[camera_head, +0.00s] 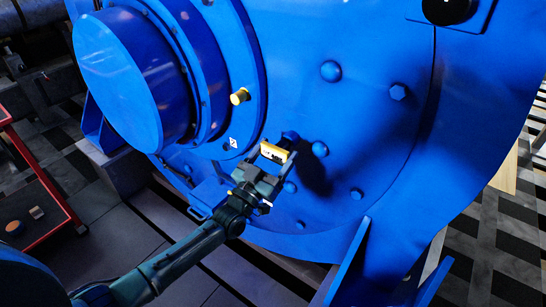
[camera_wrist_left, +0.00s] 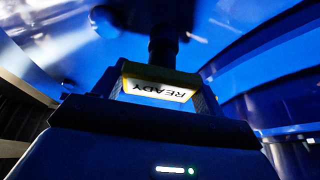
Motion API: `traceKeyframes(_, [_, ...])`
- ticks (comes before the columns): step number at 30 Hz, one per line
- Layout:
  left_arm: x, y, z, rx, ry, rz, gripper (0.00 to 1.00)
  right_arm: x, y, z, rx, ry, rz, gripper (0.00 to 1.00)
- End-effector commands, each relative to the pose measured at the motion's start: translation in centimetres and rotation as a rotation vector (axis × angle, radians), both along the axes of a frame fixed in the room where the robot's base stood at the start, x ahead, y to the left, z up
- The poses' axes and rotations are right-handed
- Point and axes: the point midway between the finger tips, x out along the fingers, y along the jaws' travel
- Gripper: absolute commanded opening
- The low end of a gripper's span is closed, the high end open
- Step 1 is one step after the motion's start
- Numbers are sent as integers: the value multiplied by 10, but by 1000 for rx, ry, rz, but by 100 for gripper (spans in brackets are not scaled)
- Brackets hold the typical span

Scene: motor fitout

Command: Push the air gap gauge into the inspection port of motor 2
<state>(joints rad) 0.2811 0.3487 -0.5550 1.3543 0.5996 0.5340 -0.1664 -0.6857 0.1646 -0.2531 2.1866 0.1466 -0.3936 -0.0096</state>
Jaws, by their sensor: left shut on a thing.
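The air gap gauge (camera_head: 274,152) has a yellow body with a pale display. My left gripper (camera_head: 266,166) is shut on it, close in front of the blue face of the motor (camera_head: 365,135). In the left wrist view, the gauge (camera_wrist_left: 160,87) sits between the fingers of my left gripper (camera_wrist_left: 163,95), and its lit display reads "READY". A dark shaft (camera_wrist_left: 163,42) extends from the gauge toward the blue surface. I cannot tell whether its tip is inside the inspection port, as the port is hidden. My right gripper is not in view.
A brass fitting (camera_head: 239,96) sticks out of the motor's round hub, above left of the gauge. Several bolt heads stud the face nearby. A red-edged cart (camera_head: 42,226) with small items stands at the left. A blue support rib rises at the lower right.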

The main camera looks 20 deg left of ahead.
Motion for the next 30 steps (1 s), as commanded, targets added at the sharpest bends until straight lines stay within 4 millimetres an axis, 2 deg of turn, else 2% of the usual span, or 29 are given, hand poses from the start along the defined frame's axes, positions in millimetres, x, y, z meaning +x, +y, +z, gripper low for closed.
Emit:
traceKeyframes(11, [9, -3, 1, -3, -2, 0, 45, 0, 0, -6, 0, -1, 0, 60])
traceKeyframes(12, [9, -3, 1, -3, -2, 0, 72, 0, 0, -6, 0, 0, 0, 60])
traceKeyframes(18, [8, -3, 1, -2, -1, 1, 89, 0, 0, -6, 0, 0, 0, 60])
traceKeyframes(21, [8, -3, 1, -2, -2, 0, 96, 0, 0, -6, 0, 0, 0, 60])
traceKeyframes(30, [8, -3, 0, -1, 1, 0, 96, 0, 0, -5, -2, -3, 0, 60])
